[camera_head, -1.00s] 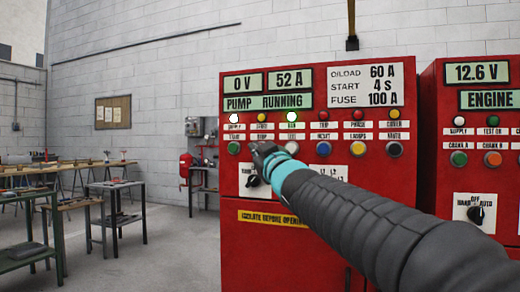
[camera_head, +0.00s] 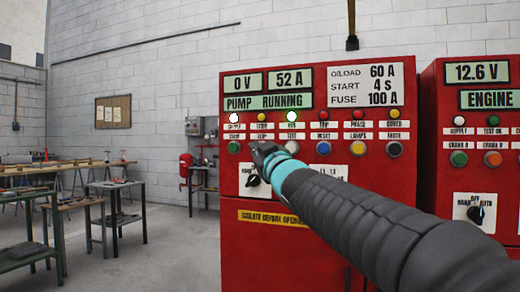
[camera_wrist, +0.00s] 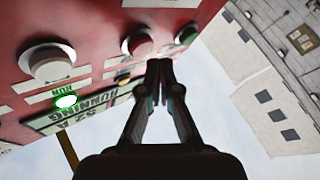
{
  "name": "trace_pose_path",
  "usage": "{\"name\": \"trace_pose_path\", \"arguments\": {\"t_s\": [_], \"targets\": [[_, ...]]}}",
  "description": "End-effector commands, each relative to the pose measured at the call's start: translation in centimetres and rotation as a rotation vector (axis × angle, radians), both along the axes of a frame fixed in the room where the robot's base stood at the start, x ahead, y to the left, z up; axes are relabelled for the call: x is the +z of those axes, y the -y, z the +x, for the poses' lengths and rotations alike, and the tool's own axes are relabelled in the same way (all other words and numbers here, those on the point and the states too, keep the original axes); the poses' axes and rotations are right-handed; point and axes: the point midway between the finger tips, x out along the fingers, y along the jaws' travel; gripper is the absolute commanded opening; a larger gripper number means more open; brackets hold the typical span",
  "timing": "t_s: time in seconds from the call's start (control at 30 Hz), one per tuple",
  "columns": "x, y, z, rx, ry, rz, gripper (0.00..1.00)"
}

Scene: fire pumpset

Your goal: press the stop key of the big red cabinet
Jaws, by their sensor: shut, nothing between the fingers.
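The big red cabinet (camera_head: 330,250) fills the middle right of the head view. Its display reads "PUMP RUNNING" (camera_head: 268,102), with 0 V and 52 A above it. My gripper (camera_head: 262,148) is shut and empty at the button row, hiding the spot between the green start key (camera_head: 234,148) and the white key (camera_head: 292,147). The wrist view shows a red key (camera_wrist: 137,41) there, the stop key by its place. The shut fingertips (camera_wrist: 160,65) are close beside the red key, towards the green key (camera_wrist: 186,33). Whether they touch the panel I cannot tell.
A black selector knob (camera_head: 253,180) sits below my gripper. A second red cabinet (camera_head: 440,180) stands at the right. Workbenches (camera_head: 115,190) stand at the left, with clear floor between.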

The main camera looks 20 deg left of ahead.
Motion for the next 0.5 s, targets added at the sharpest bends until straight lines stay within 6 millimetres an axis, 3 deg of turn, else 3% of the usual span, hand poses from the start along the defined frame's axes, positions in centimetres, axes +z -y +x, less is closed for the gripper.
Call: {"name": "trace_pose_path", "arguments": {"t_s": [0.5], "targets": [[0.02,0.13,0.80,0.000,0.000,0.000,0.00]]}}
